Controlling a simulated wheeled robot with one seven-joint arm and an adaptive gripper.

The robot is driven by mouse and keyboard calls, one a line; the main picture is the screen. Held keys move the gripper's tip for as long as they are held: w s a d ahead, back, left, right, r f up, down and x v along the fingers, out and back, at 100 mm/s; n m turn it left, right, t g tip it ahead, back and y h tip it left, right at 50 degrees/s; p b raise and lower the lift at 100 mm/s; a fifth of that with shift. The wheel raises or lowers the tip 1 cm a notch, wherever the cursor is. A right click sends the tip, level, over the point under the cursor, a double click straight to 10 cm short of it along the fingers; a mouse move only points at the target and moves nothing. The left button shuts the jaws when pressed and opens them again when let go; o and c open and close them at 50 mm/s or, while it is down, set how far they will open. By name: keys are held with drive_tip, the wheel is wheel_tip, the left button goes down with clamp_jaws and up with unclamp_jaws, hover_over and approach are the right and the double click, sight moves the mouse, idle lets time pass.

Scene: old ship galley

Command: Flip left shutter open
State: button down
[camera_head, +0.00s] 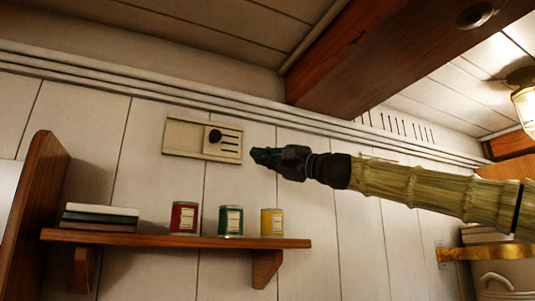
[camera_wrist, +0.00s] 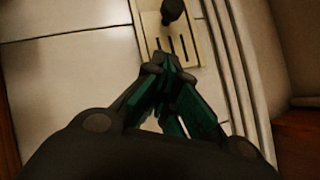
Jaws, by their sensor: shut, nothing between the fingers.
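A cream vent panel (camera_head: 202,138) is fixed high on the white plank wall, left of my gripper. Its left half is plain, and dark slots show on its right half. A black round knob (camera_head: 215,135) stands out near its middle. In the wrist view the panel (camera_wrist: 193,20) lies ahead of the fingers, with the knob (camera_wrist: 172,11) at the top edge and the slots nearer to me. My gripper (camera_head: 255,156) is shut and empty, just right of the panel's right end. In the wrist view its fingertips (camera_wrist: 166,65) appear just below the slots; contact is unclear.
A wooden shelf (camera_head: 180,240) below carries a red can (camera_head: 184,218), a green can (camera_head: 231,220), a yellow can (camera_head: 272,222) and stacked books (camera_head: 100,216). A thick wooden beam (camera_head: 385,55) crosses the ceiling above my arm. More slots (camera_head: 400,127) show high at right.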

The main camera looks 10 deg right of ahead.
sight(233, 145)
drive_tip(key=a+r+p, duration=0.1)
drive_tip(key=a, duration=0.1)
drive_tip(key=w+a+r+p, duration=0.1)
drive_tip(key=a, duration=0.2)
drive_tip(key=w+a+r+p, duration=0.1)
drive_tip(key=a, duration=0.2)
drive_tip(key=shift+w+r, duration=0.2)
drive_tip(key=shift+r, duration=0.1)
drive_tip(key=s+a, duration=0.1)
drive_tip(key=a, duration=0.2)
drive_tip(key=s+a+b, duration=0.1)
drive_tip(key=a, duration=0.3)
drive_tip(key=s+a, duration=0.1)
drive_tip(key=a, duration=0.2)
drive_tip(key=shift+s+a+b, duration=0.2)
drive_tip(key=shift+s+b, duration=0.15)
drive_tip(key=shift+b, duration=0.05)
